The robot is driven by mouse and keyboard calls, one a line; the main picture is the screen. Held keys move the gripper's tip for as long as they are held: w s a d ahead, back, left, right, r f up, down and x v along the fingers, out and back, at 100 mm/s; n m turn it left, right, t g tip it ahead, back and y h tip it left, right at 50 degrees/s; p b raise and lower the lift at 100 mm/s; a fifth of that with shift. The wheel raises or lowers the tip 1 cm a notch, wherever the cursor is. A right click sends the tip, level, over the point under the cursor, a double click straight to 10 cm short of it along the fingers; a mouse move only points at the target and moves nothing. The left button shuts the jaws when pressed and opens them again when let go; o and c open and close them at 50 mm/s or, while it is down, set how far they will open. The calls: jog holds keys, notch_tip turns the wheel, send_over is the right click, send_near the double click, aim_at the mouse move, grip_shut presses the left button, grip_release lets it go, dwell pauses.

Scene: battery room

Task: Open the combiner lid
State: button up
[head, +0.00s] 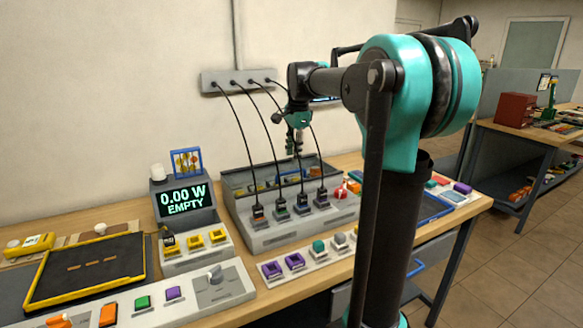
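The box that looks like the combiner is a grey case (285,231) on the bench, with several cabled plugs (281,210) standing on its sloped front. A framed dark panel (236,186) stands along its back, with small coloured items showing in or behind it. I cannot tell whether this panel is the lid or how far it is open. My gripper (295,152) hangs pointing down above the back of this box, apparently clear of it. Its fingers are small and dark, partly crossed by a cable, and I cannot tell whether they are open.
Black cables run up to a grey wall strip (238,79) close to my gripper. A display (185,200) reading "0.00 W EMPTY" stands left of the box. A yellow-edged black tray (88,268) lies front left. Several coloured modules sit in front.

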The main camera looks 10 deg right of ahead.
aim_at(291, 172)
jog(key=f, duration=0.4)
jog(key=w+f, duration=0.1)
jog(key=f, duration=0.1)
jog(key=shift+a, duration=0.2)
grip_shut()
